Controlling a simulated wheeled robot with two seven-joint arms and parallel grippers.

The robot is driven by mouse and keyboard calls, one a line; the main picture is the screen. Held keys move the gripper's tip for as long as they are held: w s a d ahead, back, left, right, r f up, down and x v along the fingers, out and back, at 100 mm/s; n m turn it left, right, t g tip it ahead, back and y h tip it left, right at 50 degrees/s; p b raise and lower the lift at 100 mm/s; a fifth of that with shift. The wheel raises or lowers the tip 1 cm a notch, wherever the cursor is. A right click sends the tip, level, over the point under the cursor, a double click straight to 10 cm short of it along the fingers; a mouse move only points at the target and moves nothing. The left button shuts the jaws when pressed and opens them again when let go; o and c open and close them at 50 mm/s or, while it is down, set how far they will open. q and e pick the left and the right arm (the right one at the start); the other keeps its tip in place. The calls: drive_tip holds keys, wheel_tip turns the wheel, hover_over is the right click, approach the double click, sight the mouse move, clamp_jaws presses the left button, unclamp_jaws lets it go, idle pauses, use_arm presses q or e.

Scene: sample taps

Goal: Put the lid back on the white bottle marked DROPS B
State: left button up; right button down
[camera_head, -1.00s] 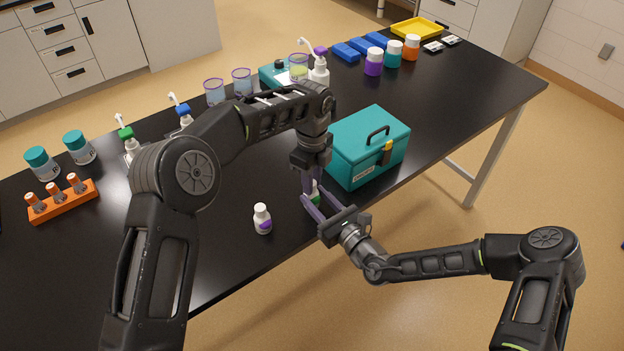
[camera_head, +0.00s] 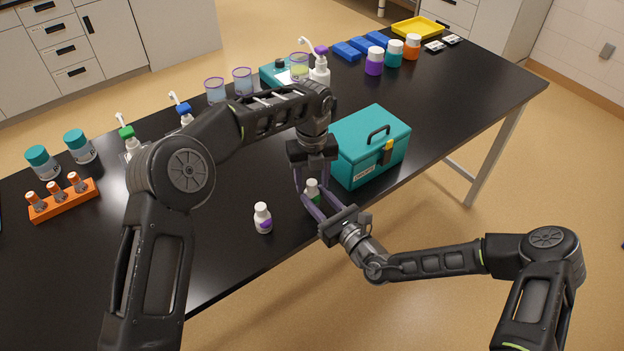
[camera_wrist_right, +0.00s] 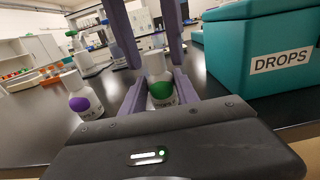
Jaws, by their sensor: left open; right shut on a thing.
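A small white bottle with a green mark (camera_head: 313,187) stands upright at the table's front edge, left of the teal box. My right gripper (camera_head: 315,199) is shut on its body. Its white top (camera_wrist_right: 156,62) shows in the right wrist view and looks like a lid seated on the neck. My left gripper (camera_head: 312,181) points down from above, its fingers open on either side of that top. A second white bottle, with a purple mark (camera_head: 263,219), stands upright to the left with a white top; it also shows in the right wrist view (camera_wrist_right: 81,97).
The teal box labelled DROPS (camera_head: 369,147) stands close on the right. An orange rack with tubes (camera_head: 63,202) is at the left. Pump bottles, cups and jars line the back. Black tabletop is free left of the bottles.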

use_arm(q)
drive_tip(key=shift+r, duration=0.1)
wheel_tip(320, 180, up, 7)
drive_tip(key=shift+r, duration=0.15)
use_arm(e)
drive_tip(key=c, duration=0.8)
unclamp_jaws()
drive_tip(key=shift+c, duration=0.2)
use_arm(q)
drive_tip(key=shift+f+b, duration=0.75)
drive_tip(key=shift+f, duration=0.05)
use_arm(e)
drive_tip(key=v, duration=0.8)
